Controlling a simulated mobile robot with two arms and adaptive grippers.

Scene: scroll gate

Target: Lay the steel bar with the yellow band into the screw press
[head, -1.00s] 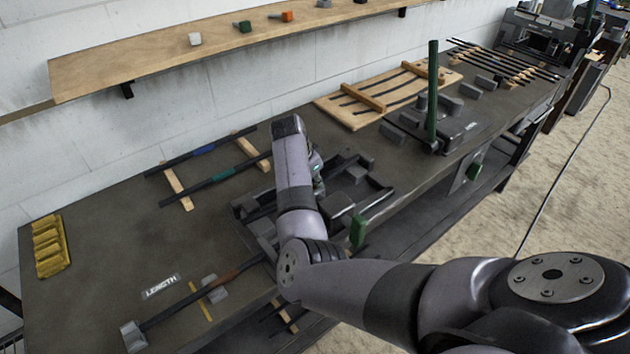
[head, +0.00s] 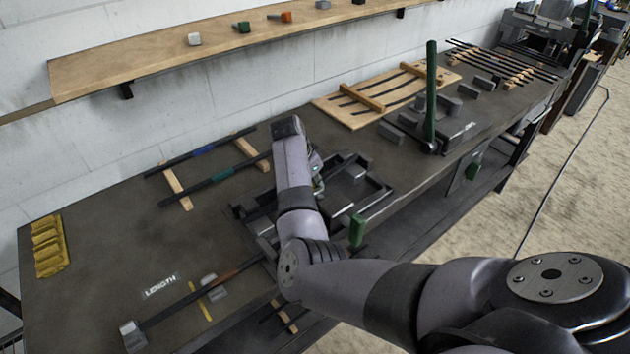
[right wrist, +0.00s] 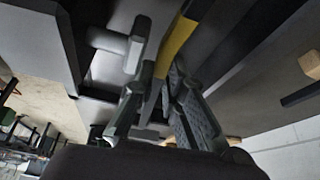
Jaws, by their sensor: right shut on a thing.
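My right gripper (right wrist: 158,92) is shut on a dark steel bar with a yellow band (right wrist: 178,42), as the right wrist view shows. The band lies just beyond the fingertips. In the head view my right forearm and wrist hide the bar and most of the gripper (head: 316,172). They are over the screw press, a dark steel frame (head: 378,192) on the bench with a green handle (head: 357,231) at its front. I cannot tell whether the bar touches the press. My left gripper is not in view.
Bars with blue (head: 204,150) and green (head: 223,174) bands lie on wooden rests (head: 176,186) at left. A bar with a rusty-orange band (head: 228,275) lies by the LENGTH label. A tool with a tall green lever (head: 431,95) stands right of the press. Yellow holder (head: 50,246) stands far left.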

